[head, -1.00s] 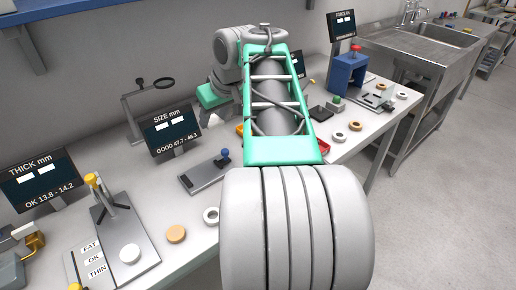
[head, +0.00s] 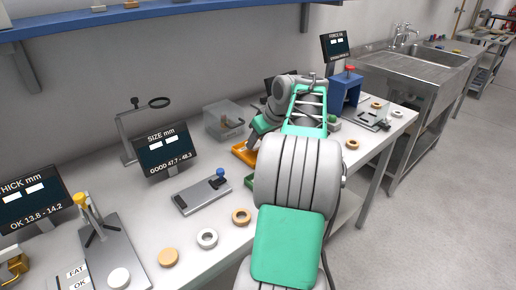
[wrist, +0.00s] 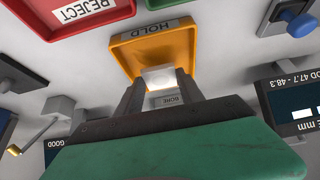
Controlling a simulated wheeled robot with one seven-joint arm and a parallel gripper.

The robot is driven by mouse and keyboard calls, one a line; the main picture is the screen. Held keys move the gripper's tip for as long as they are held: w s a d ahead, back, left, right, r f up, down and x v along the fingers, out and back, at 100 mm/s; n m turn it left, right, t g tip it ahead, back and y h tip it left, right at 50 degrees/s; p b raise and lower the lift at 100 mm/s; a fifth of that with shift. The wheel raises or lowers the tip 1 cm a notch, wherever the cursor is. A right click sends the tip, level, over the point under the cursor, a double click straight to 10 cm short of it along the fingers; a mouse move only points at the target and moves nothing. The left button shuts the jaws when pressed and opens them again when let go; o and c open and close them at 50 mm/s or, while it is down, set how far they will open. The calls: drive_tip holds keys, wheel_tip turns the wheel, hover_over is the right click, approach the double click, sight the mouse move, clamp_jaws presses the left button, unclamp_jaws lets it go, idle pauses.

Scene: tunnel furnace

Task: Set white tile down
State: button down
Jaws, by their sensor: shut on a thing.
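The white tile (wrist: 158,78) is a small pale block between the fingertips of my gripper (wrist: 160,85) in the wrist view. My gripper is shut on it. In that view the tile shows against the orange tray marked HOLD (wrist: 126,48), at the tray's near edge. Whether the tile touches the tray cannot be told. In the head view the orange tray (head: 240,153) shows partly beside my arm, and the tile is hidden there.
A red tray marked REJECT (wrist: 40,22) is left of the orange tray in the wrist view. A clear bin (head: 222,122) stands behind it in the head view. The size gauge (head: 200,195) and several rings, such as one tan ring (head: 241,216), are on the bench.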

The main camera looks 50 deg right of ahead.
drive_tip(key=shift+a+f, duration=0.15)
drive_tip(key=shift+f, duration=1.3)
drive_tip(key=c, duration=0.7)
unclamp_jaws()
drive_tip(key=shift+c, duration=0.2)
drive_tip(key=shift+r, duration=0.4)
drive_tip(key=p+v, duration=0.2)
drive_tip(key=v, duration=0.9)
drive_tip(key=shift+s+r+p, duration=0.2)
drive_tip(key=shift+p, duration=0.15)
